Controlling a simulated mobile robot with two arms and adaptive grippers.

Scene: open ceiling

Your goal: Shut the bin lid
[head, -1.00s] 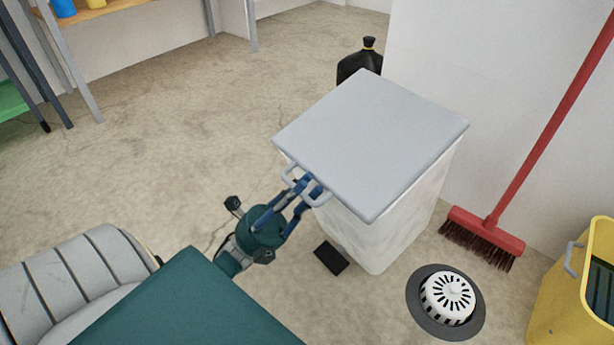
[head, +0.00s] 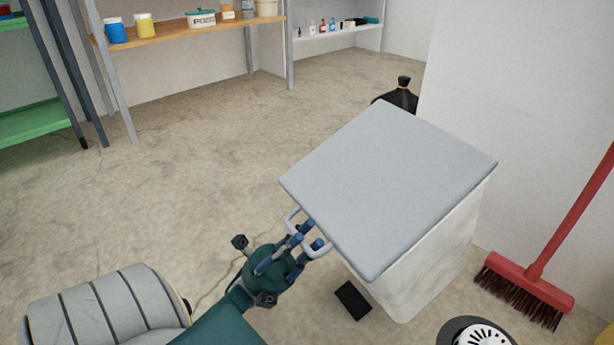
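The bin (head: 435,258) is a white box with marbled sides, standing on the floor right of centre. Its flat grey lid (head: 390,180) lies over the top, and I see no gap along the right side. A pale loop handle (head: 320,252) sticks out from the lid's left edge. My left gripper (head: 308,238) is at this handle, its blue fingers apart, with the handle bar close to the tips. Whether the fingers touch it is unclear. A black pedal (head: 352,300) shows at the bin's foot. My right gripper is out of view.
A red broom (head: 525,288) leans by the wall right of the bin. A round drain-like object (head: 484,334) lies at the bottom edge. A black bag (head: 400,96) stands behind the bin. Shelves (head: 190,28) line the back.

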